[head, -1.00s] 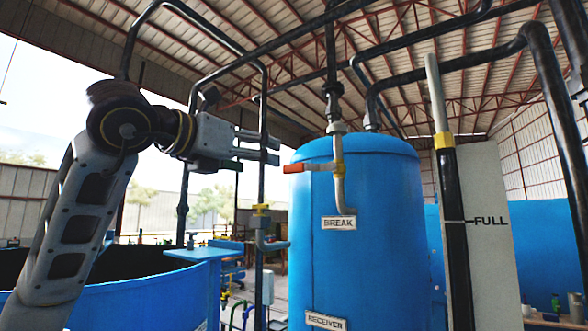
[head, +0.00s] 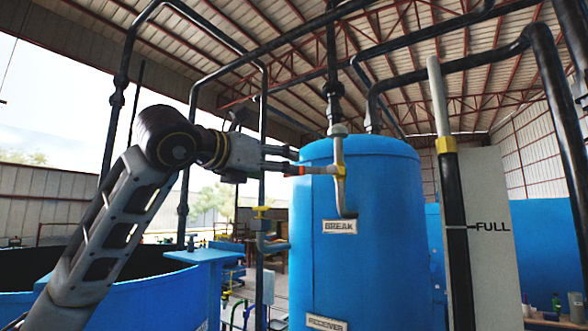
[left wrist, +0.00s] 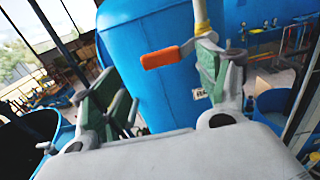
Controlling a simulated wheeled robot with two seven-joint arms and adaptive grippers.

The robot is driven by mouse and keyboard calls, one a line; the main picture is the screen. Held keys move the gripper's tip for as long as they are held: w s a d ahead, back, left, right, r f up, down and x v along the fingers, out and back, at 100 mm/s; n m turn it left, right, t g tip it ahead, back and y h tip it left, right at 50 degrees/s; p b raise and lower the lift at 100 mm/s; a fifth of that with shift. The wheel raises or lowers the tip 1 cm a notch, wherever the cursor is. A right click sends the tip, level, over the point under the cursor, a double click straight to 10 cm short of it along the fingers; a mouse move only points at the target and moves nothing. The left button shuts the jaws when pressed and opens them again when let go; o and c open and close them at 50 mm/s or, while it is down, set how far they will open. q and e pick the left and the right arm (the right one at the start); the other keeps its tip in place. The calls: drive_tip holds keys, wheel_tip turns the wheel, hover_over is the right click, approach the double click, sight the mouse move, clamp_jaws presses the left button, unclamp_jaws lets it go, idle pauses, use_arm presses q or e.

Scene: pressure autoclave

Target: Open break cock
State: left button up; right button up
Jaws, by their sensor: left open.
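The break cock is a valve on a thin pipe above the BREAK label (head: 339,227), on the front of the blue receiver tank (head: 385,220). Its lever (head: 318,169) points left, roughly level, with an orange grip, mostly hidden behind my fingers in the head view. My left gripper (head: 286,160) is open, its fingertips at the lever's orange end. In the left wrist view the orange grip (left wrist: 160,58) shows between the two spread fingers, nearer the right one. I cannot tell whether either finger touches it. My right gripper is not in view.
A vertical pipe with a yellow-handled valve (head: 262,212) stands left of the tank. A level gauge with a FULL mark (head: 490,227) stands to the right. Dark pipes (head: 450,68) run overhead. A blue open vat (head: 150,300) is at lower left.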

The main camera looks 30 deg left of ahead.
use_arm(q)
drive_tip(key=shift+w+d+p, duration=0.2)
drive_tip(key=shift+w+p, duration=0.1)
drive_tip(key=shift+w, duration=1)
drive_tip(key=shift+w+d+p, duration=0.15)
drive_tip(key=shift+w+p, duration=0.2)
drive_tip(key=shift+w, duration=0.95)
drive_tip(key=shift+w+d+p, duration=0.2)
drive_tip(key=shift+w+p, duration=0.1)
drive_tip(key=shift+w, duration=1)
drive_tip(key=shift+c, duration=0.6)
drive_tip(key=c, duration=1.3)
drive_tip(key=shift+c, duration=0.2)
drive_tip(key=shift+r, duration=0.1)
